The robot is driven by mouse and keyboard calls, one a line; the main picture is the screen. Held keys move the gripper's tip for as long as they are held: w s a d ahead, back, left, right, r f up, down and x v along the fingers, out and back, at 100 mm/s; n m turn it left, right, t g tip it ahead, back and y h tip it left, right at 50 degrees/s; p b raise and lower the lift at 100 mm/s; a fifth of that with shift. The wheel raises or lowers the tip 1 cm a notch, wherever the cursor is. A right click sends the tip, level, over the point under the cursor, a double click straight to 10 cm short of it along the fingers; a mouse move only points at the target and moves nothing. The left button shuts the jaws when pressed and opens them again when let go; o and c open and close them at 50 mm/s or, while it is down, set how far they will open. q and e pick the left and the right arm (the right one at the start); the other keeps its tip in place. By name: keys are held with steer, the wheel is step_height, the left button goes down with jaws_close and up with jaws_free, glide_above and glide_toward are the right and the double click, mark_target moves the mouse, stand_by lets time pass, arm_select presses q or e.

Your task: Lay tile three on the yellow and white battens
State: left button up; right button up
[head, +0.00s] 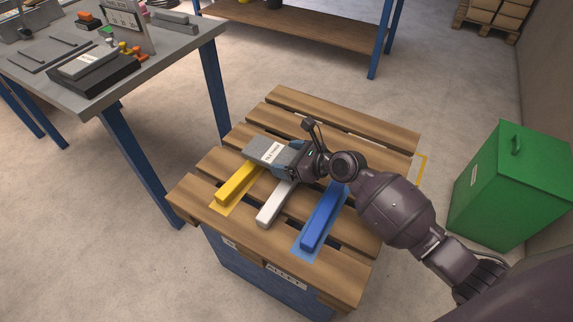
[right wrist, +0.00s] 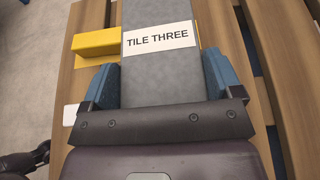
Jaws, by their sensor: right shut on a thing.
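Tile three (head: 265,150) is a grey slab with a white label, and its label reads TILE THREE in the right wrist view (right wrist: 160,70). My right gripper (head: 294,158) is shut on the tile's near end, with a blue finger on each side. The tile lies over the far ends of the yellow batten (head: 237,185) and the white batten (head: 274,206). I cannot tell whether it touches them. The yellow batten sticks out beside the tile in the right wrist view (right wrist: 95,43), and a bit of the white batten (right wrist: 70,114) shows. My left gripper is not in view.
A blue batten (head: 323,218) lies bare on the slatted wooden top (head: 345,122), right of the white one. A grey workbench (head: 190,42) with tools stands at the left. A green bin (head: 508,190) stands at the right. The far slats are clear.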

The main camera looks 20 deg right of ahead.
step_height(320, 180, down, 3)
steer(key=shift+s+r+b, duration=0.1)
steer(key=shift+r+b, duration=0.1)
steer(key=shift+b, duration=0.1)
steer(key=shift+f, duration=0.1)
steer(key=o, duration=1.1)
steer(key=shift+f, duration=0.1)
steer(key=shift+c, duration=0.2)
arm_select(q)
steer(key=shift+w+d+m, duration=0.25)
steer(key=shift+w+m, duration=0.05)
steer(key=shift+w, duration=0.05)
